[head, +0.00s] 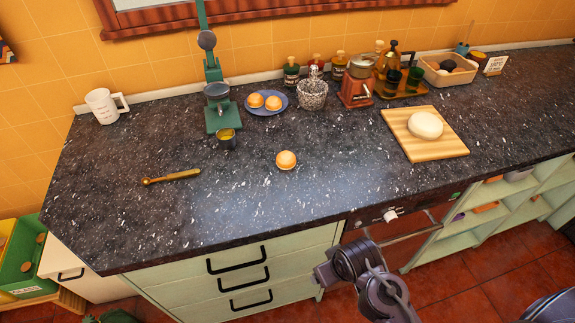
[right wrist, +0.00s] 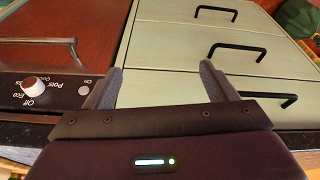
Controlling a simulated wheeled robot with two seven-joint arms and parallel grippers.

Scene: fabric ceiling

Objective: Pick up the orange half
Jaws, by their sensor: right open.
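An orange half (head: 286,160) lies alone on the dark speckled counter (head: 230,190), near its middle. Two more orange halves (head: 264,101) sit on a blue plate (head: 279,110) behind it. My right arm comes in at the bottom of the head view, in front of the counter, to the right of and below the lone half. In the right wrist view my right gripper (right wrist: 161,68) is open and empty, its fingers in front of the pale green drawers. No orange half shows in that view. My left gripper is not in view.
A green press (head: 216,100) and a small cup (head: 227,140) stand left of the half, with a wooden-looking tool (head: 172,177) farther left. A jar (head: 313,92), a grinder (head: 357,85) and a board (head: 440,148) with dough are right. The counter's front is clear.

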